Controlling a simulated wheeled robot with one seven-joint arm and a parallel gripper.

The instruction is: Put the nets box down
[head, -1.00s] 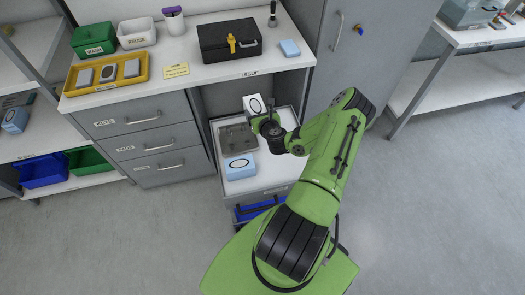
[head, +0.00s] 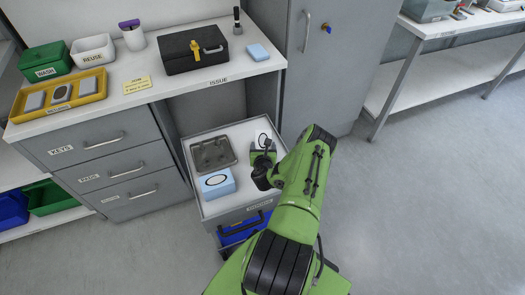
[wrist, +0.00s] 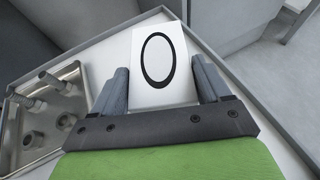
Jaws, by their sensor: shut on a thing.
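The nets box is white with a black oval on its face. In the wrist view the box (wrist: 158,65) sits between the two fingers of my gripper (wrist: 160,88), which are shut on it. In the head view my gripper (head: 263,155) is over the right back part of the open drawer (head: 238,198), and only a white sliver of the box (head: 266,131) shows beyond it. Whether the box touches the drawer floor is hidden.
A grey metal tray with pegs (head: 212,153) lies left of my gripper in the drawer. A light blue box with an oval label (head: 217,183) lies in front of it. The drawer's right wall is close to my gripper. The worktop (head: 150,98) stands behind, to the left.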

